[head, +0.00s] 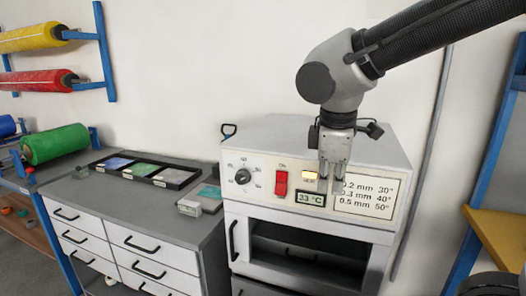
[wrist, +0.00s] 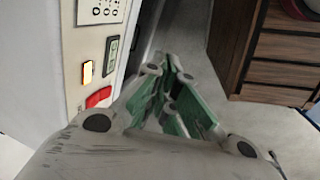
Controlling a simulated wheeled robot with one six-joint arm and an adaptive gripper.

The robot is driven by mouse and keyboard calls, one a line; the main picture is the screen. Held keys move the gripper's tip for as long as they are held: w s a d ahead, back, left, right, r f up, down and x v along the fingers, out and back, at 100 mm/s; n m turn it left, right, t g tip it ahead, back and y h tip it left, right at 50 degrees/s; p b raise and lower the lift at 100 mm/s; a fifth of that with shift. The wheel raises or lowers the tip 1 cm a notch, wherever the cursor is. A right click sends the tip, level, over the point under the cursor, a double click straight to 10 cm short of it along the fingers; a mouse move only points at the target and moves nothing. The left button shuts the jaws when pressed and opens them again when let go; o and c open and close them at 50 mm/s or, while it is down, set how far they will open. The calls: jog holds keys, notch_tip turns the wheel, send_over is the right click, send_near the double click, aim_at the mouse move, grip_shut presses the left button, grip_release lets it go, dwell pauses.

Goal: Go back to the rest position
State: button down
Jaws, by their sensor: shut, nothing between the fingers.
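My gripper (head: 332,178) hangs with its fingers down in front of the control panel of a white oven (head: 218,228). In the head view its fingers cover part of the panel between the lit button and the printed table. In the wrist view my gripper (wrist: 172,75) is shut, its green-lined fingers together with nothing between them. The panel has a black dial (head: 242,177), a red switch (head: 281,183), a lit amber button (head: 309,176) and a display (head: 311,198) reading 33 °C. The amber button also shows in the wrist view (wrist: 87,73).
A grey drawer cabinet (head: 140,235) stands left of the oven, with a black tray (head: 178,178) of coloured sheets and a small box (head: 200,203) on top. Film rolls hang at the left wall. A blue frame with a yellow shelf (head: 498,232) stands at the right.

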jog(key=s+d+m+t, duration=0.1)
jog(key=s+d+m, duration=0.3)
jog(key=d+m, duration=0.3)
jog(key=s+d+m+t, duration=0.1)
jog(key=s+d+m, duration=0.4)
jog(key=d, duration=1)
jog(key=m, duration=0.2)
jog(key=shift+d+r+m+y, duration=0.2)
jog(key=shift+m+y, duration=0.1)
jog(key=shift+y, duration=0.1)
